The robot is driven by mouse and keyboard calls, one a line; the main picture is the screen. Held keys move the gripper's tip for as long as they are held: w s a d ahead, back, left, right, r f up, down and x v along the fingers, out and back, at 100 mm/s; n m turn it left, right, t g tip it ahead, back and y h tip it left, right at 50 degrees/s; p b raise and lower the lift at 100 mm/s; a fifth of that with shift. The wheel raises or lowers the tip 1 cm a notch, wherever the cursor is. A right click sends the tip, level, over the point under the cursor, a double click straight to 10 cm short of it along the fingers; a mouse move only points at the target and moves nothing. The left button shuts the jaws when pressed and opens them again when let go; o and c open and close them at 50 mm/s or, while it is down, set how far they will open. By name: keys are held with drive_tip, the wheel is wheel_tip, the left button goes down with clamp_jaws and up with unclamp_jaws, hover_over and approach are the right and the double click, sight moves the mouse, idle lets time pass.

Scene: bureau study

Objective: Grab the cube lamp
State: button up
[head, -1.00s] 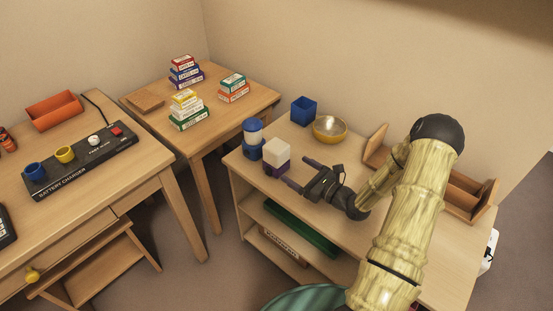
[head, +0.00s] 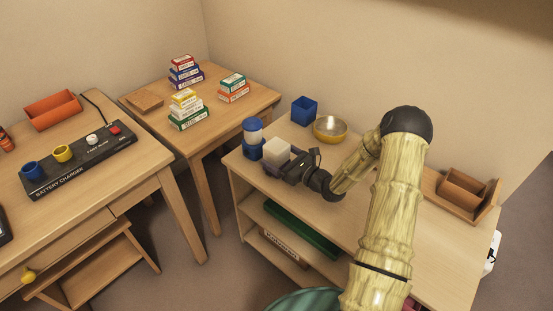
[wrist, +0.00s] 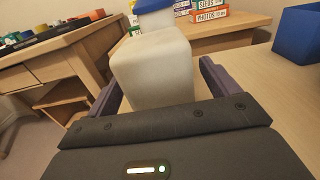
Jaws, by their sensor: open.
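My gripper (head: 280,164) is open, with one finger on either side of the lamp.
A blue and white lamp (head: 252,137) stands just behind the cube lamp. A blue open box (head: 304,111) and a gold-rimmed bowl (head: 330,129) stand farther back on the shelf unit (head: 340,225). Card boxes (head: 189,120) are stacked on the corner table.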

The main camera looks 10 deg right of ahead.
drive_tip(key=shift+w+a, duration=0.45)
drive_tip(key=shift+w, duration=0.1)
drive_tip(key=c, duration=1.2)
wheel_tip(320, 180, up, 10)
drive_tip(key=shift+r+p, duration=0.1)
drive_tip(key=shift+p, duration=1.05)
